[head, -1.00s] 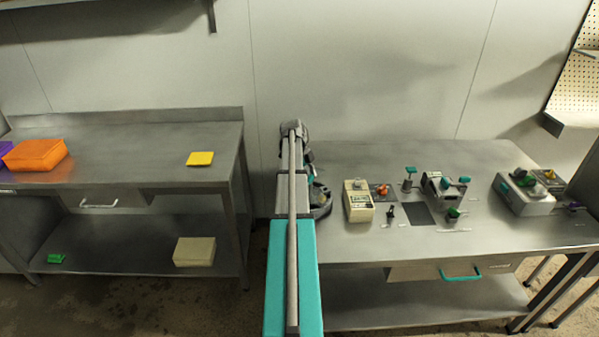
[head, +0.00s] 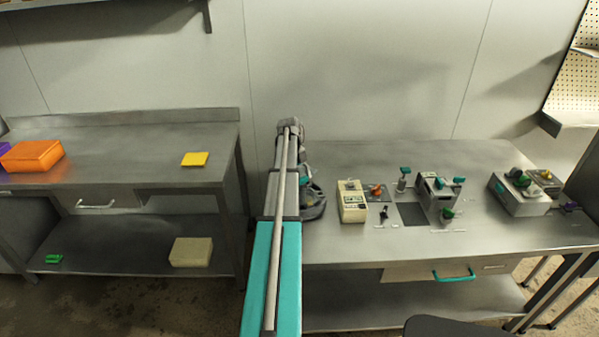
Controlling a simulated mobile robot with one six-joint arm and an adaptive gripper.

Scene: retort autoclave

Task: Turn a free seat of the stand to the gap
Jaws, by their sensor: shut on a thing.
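A dark grey round thing (head: 313,203), perhaps the stand, is at the left end of the right steel table, partly covered by my arm. I cannot make out its seats, whether any is free, or a gap. My arm reaches away from the camera, over the left end of that table. My gripper cannot be made out; the arm covers the place where it may be, so its hold is hidden.
The right table (head: 350,257) bears a beige device (head: 352,207), a grey device with teal and green knobs (head: 434,197) and a grey box (head: 520,200). A left bench (head: 115,165) bears an orange box (head: 32,155). A dark rounded shape (head: 450,328) is at the bottom edge.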

